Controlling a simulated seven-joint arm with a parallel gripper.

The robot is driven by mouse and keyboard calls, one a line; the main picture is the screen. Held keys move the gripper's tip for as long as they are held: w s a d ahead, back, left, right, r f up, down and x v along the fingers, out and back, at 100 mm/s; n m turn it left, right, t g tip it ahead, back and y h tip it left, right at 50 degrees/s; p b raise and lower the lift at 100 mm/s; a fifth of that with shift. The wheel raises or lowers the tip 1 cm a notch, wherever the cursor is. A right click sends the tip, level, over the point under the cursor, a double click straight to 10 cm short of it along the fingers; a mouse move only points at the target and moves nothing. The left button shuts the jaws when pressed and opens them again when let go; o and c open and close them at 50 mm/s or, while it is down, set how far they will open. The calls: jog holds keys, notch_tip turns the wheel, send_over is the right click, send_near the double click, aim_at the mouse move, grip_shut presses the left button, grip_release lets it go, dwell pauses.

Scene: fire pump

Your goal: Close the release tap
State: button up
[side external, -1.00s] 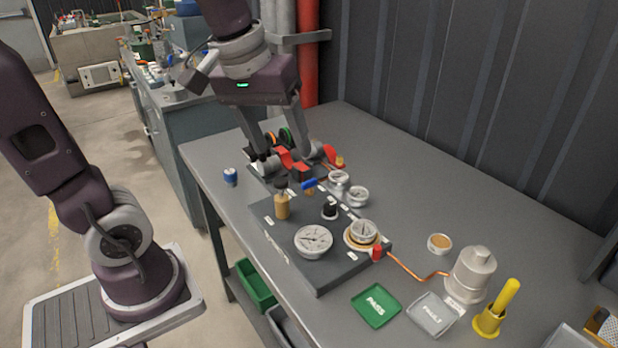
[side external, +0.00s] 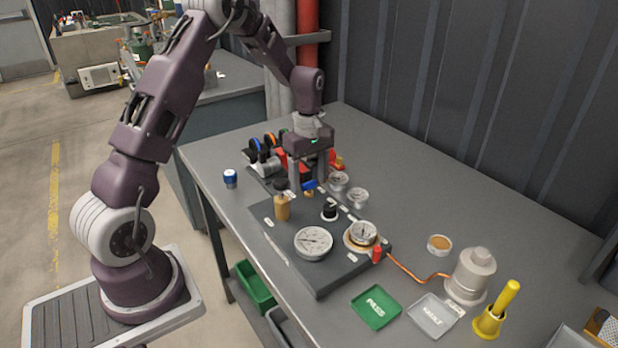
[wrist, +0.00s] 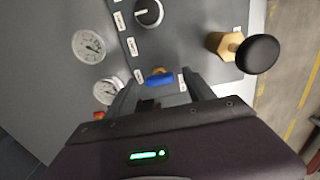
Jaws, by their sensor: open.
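A small tap with a blue handle (side external: 309,187) sits at the back of the dark test panel (side external: 290,262); I take it as the release tap, but its label is too small to read. In the wrist view the blue handle (wrist: 158,78) lies crosswise between my fingertips. My gripper (side external: 308,181) points down over the tap with its fingers apart, one on each side of the handle. In the wrist view my gripper (wrist: 160,86) is open; I cannot tell whether a finger touches the handle. The tap's body is mostly hidden.
A brass valve with a black knob (wrist: 258,54) and a black selector knob (wrist: 149,12) stand close by. Gauges (side external: 313,241) sit on the panel. Red fittings (side external: 283,160) lie behind my gripper.

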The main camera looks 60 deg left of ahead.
jog(key=shift+c, duration=0.2)
grip_shut()
jog(key=m, duration=1.3)
jog(key=shift+m, duration=0.4)
jog(key=shift+r+m, duration=0.1)
jog(key=shift+m, duration=1.9)
